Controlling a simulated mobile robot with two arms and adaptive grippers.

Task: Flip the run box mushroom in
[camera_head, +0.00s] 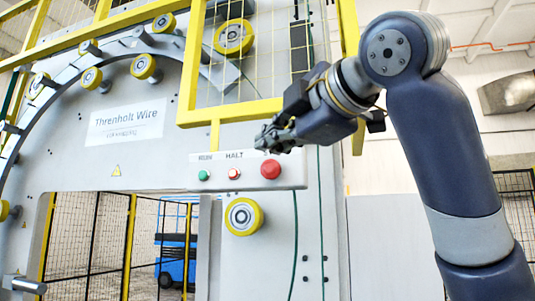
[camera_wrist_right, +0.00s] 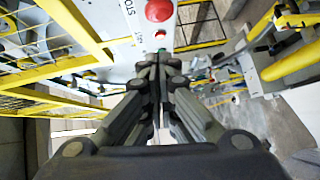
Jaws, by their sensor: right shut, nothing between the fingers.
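The run box (camera_head: 220,181) is a pale panel on the grey machine frame. Its red mushroom button (camera_head: 270,169) sits at the right end, domed and standing out from the panel. A green button (camera_head: 203,175) under "RUN" and a small red button (camera_head: 233,173) under "HALT" are to its left. My right gripper (camera_head: 268,138) is shut and empty, just above the mushroom in the picture; I see no contact. In the right wrist view the mushroom (camera_wrist_right: 158,11) shows at the top edge, beyond the shut fingertips (camera_wrist_right: 160,62). My left gripper is out of view.
A yellow mesh guard (camera_head: 233,112) hangs directly above the run box, close to my right gripper. A yellow-rimmed roller (camera_head: 243,216) is below the box. More rollers line the ring at left, by the "Threnholt Wire" sign (camera_head: 126,126). A blue machine (camera_head: 176,258) stands behind the opening.

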